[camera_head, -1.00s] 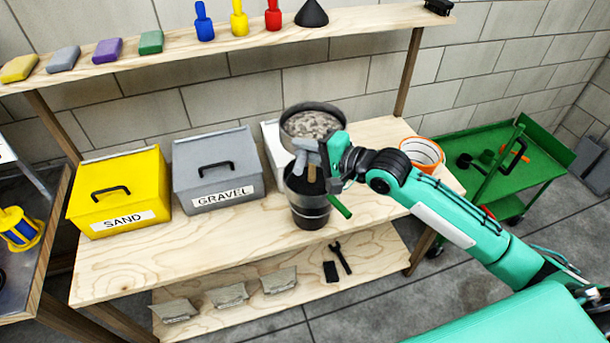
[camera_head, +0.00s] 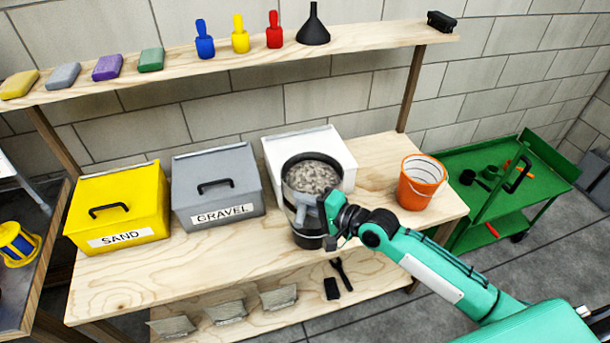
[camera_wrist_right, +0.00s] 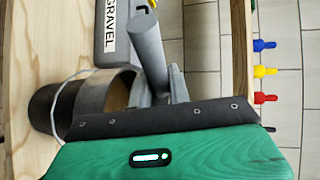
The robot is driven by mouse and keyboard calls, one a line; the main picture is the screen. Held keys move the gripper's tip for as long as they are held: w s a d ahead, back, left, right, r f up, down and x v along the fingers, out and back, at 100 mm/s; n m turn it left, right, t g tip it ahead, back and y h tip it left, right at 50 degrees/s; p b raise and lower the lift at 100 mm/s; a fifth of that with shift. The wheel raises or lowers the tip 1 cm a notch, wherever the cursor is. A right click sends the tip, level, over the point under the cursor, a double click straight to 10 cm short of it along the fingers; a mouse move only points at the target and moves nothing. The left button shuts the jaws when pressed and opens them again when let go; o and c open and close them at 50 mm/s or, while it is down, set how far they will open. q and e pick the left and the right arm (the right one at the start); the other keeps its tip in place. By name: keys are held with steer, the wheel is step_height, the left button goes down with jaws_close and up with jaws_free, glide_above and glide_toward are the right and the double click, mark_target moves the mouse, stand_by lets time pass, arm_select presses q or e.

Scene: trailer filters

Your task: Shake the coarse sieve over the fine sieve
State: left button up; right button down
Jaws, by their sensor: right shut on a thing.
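The coarse sieve (camera_head: 290,198), a dark round pan full of grey stones, is at the front middle of the bench in the head view. My right gripper (camera_head: 325,213) is shut on its grey handle, which also shows in the wrist view (camera_wrist_right: 150,60). The sieve is over a dark bucket (camera_head: 306,239); any gap between them is hidden. The fine sieve cannot be told apart beneath it in the head view. The wrist view shows a dark bucket (camera_wrist_right: 45,108) with a metal-grey band and brown inside beside the handle. My left gripper is not in view.
A yellow SAND box (camera_head: 118,205), a grey GRAVEL box (camera_head: 216,190) and a white box (camera_head: 310,145) stand along the bench. An orange bucket (camera_head: 421,182) stands on the right. A shelf (camera_head: 200,67) runs behind. The bench front at left is clear.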

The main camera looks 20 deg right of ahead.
steer(key=shift+s+d+f, duration=0.1)
steer(key=shift+s+f, duration=0.05)
steer(key=shift+f, duration=0.2)
steer(key=shift+b, duration=0.55)
stand_by(1.8)
